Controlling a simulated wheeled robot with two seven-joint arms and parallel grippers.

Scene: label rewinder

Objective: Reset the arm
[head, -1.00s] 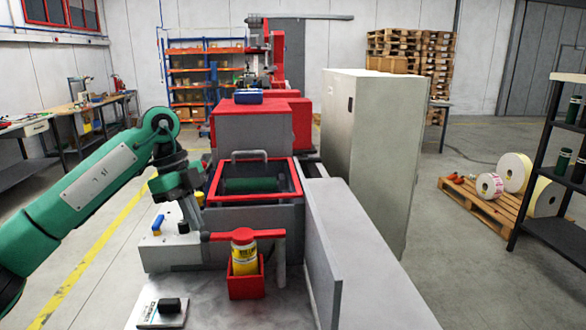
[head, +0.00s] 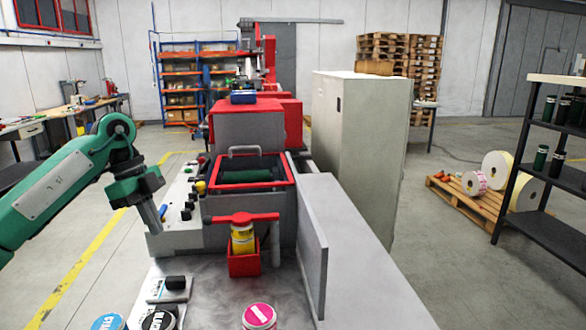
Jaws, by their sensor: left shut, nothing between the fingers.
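My left arm comes in from the left, and its gripper (head: 157,228) points down, shut and empty, beside the left edge of the machine's control panel. The label rewinder (head: 248,140) is grey and red, with a red-framed opening (head: 250,188) holding a dark green roller. The gripper appears apart from the panel's knobs. A red horizontal bar (head: 240,218) stands in front of the opening. My right gripper is not in view.
A yellow bottle (head: 242,238) stands in a red holder (head: 243,263). Round tins, one with a pink lid (head: 259,316), are at the table's front. A grey upright plate (head: 313,245) and a tall cabinet (head: 360,150) bound the right. Open floor lies left.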

